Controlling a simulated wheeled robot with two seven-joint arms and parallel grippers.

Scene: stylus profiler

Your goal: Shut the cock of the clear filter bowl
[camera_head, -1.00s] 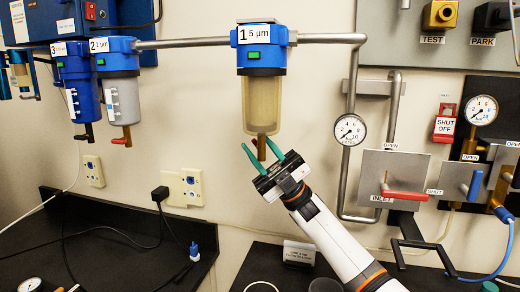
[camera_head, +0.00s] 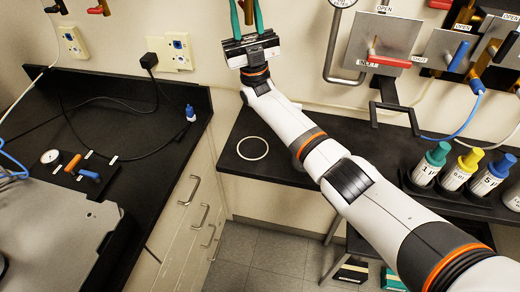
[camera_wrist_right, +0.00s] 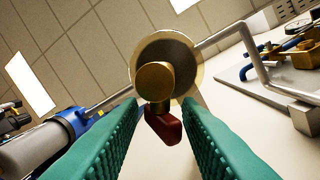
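The clear filter bowl (camera_wrist_right: 190,62) shows from below in the right wrist view, as a round amber-tinted bowl. Its brass cock (camera_wrist_right: 155,82) points toward the camera, with a dark red handle (camera_wrist_right: 165,125) beside it. My right gripper (camera_wrist_right: 163,112) has its green fingers on either side of the handle, with a gap on both sides; it looks open. In the head view the right gripper (camera_head: 246,14) is at the top edge, fingers up, with the brown cock (camera_head: 248,10) between them. The bowl itself is out of that view. My left gripper is not in view.
The inlet panel (camera_head: 385,38) with a red lever stands right of the gripper. Bottles with coloured caps (camera_head: 458,172) stand on the black bench at right. A white ring (camera_head: 252,148) lies on the bench below my arm. A grey filter (camera_wrist_right: 35,150) is at left in the wrist view.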

